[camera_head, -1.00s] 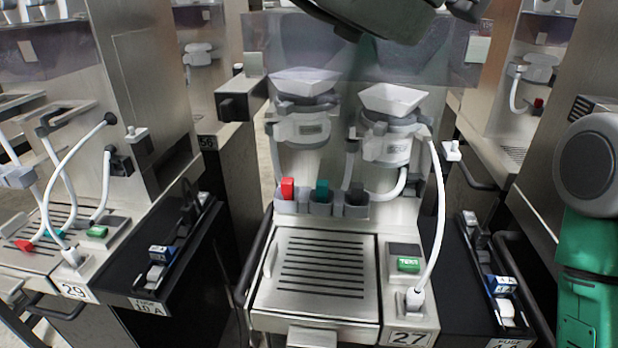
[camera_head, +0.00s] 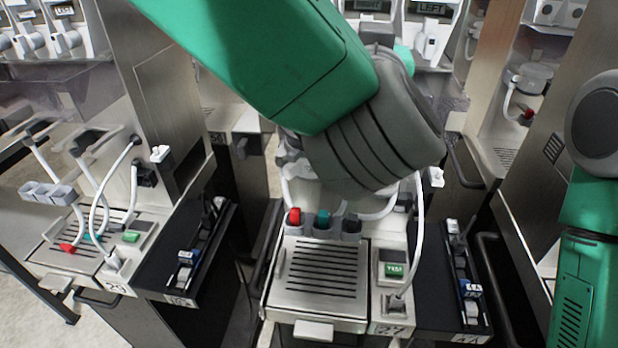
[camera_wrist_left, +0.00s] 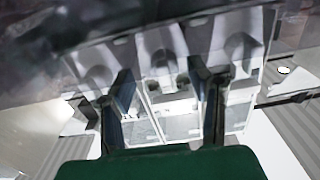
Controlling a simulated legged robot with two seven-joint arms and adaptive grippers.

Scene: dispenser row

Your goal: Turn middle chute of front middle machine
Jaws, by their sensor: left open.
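The front middle machine, number 27 (camera_head: 318,280), stands below my left arm in the head view. My arm crosses it from the top left and hides its centre and my left gripper. White chutes (camera_head: 430,45) with dark labels show at the top behind the arm. In the left wrist view, several pale chutes stand in a row behind a hazy pane. The middle chute (camera_wrist_left: 158,42) lies between and beyond the fingers of my left gripper (camera_wrist_left: 158,72), which is open and empty. I cannot tell how far off it is. My right gripper is out of view.
Machine 29 (camera_head: 80,250) stands at the left with a hose. A white hose (camera_head: 420,235) runs down the right of machine 27, near its green button (camera_head: 394,270). Black side trays flank machine 27. A steel cabinet (camera_head: 515,200) stands at the right.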

